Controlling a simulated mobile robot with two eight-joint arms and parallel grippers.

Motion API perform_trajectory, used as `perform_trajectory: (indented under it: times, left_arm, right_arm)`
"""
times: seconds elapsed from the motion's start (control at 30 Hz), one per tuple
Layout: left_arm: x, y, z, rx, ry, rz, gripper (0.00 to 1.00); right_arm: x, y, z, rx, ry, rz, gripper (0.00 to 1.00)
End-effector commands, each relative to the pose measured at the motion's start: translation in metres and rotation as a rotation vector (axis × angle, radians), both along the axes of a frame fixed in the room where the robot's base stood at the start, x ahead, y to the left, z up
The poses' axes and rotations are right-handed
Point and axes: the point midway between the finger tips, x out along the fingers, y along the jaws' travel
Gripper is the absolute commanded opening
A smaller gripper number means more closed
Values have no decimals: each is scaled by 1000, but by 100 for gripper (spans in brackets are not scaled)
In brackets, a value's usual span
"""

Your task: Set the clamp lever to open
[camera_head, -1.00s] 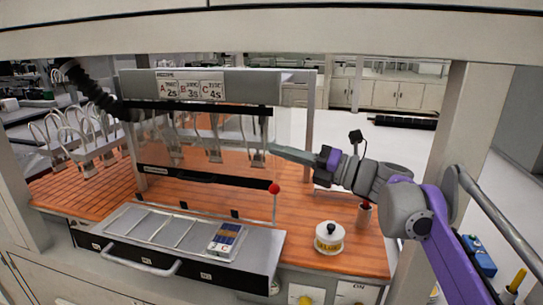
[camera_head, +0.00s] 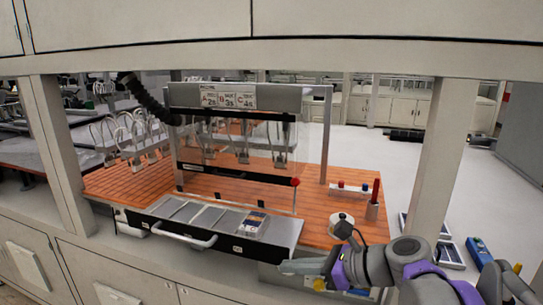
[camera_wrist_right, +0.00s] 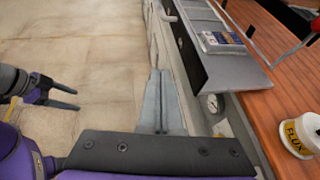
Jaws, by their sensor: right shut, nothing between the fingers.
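No part is clearly marked as the clamp lever, so I cannot tell its setting. A red ball (camera_head: 295,182) sits at the right end of the clear guard's lower bar. My right gripper (camera_head: 284,267) is shut and empty, low at the front edge, below the tray unit. My left gripper (camera_wrist_right: 68,97) is open and empty at the left there.
The black-fronted tray unit (camera_head: 277,245) with a handle (camera_head: 190,240) juts from the bench. A white flux pot (camera_head: 341,221) stands right of it; its label reads in the wrist view (camera_wrist_right: 302,131). Hanging hooks, posts and an overhead beam surround the bench. Floor in front is clear.

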Motion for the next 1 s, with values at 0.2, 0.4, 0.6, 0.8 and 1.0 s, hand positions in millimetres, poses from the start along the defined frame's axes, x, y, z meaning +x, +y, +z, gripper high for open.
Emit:
perform_trajectory:
  times: [0.2, 0.4, 0.6, 0.8, 1.0]
  left_arm:
    - [-1, 0, -1, 0, 1, 0, 71]
    - [-1, 0, -1, 0, 1, 0, 71]
    - [-1, 0, -1, 0, 0, 0, 71]
    - [-1, 0, -1, 0, 1, 0, 71]
    - [-1, 0, -1, 0, 0, 0, 71]
  right_arm:
    - [-86, -32, -125, -713, -439, 408, 0]
    - [-152, -85, -214, -1274, -762, 957, 0]
    - [-186, -123, -257, -1565, -917, 1394, 0]
    - [-194, -133, -266, -1630, -948, 1525, 0]
    - [-193, -132, -266, -1628, -948, 1522, 0]
